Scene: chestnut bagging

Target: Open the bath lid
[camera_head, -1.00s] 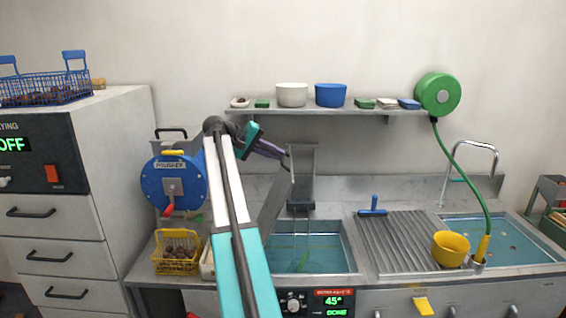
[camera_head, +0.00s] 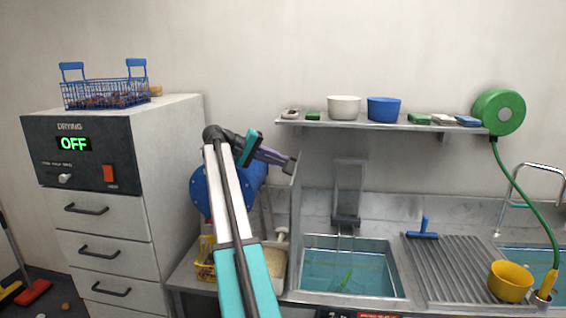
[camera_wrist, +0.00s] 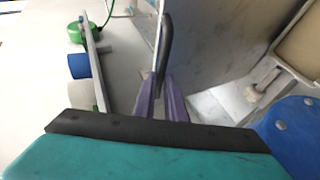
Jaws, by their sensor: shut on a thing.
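The bath (camera_head: 349,290) is a sunken steel basin of blue water with a green object in it; its top is uncovered in the head view. My gripper (camera_head: 290,163) is raised to the left of the bath, above the counter. In the wrist view my gripper's purple fingers (camera_wrist: 160,95) are shut around a dark bar handle (camera_wrist: 165,45). The handle is on a grey flat panel, the bath lid (camera_wrist: 215,40), which stands steeply beside the fingers. In the head view the lid is hard to make out behind my arm.
A blue husker drum (camera_head: 212,190) and a yellow basket (camera_head: 205,262) are left of the bath, partly behind my arm. A shelf (camera_head: 385,123) with bowls is above. A ribbed drainboard (camera_head: 455,270) with a yellow bowl (camera_head: 510,281) is right. The drying cabinet (camera_head: 175,180) stands left.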

